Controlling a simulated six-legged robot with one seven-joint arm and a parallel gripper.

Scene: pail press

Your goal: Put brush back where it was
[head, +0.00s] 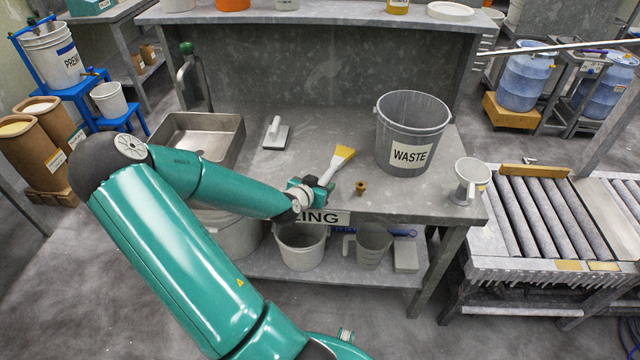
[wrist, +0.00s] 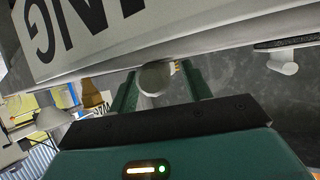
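The brush, with yellow bristles (head: 344,152) and a pale handle (head: 331,171), is at the front edge of the workbench, bristles pointing away toward the back right. My gripper (head: 318,187) is at the handle end, just over the bench edge.
The bench top (head: 310,120) holds a grey waste bucket (head: 402,145), a metal tray (head: 205,128), a white-handled scraper-like tool (head: 275,135), a small brown piece (head: 361,187) and a white cup (head: 468,180). A roller conveyor (head: 545,220) stands right.

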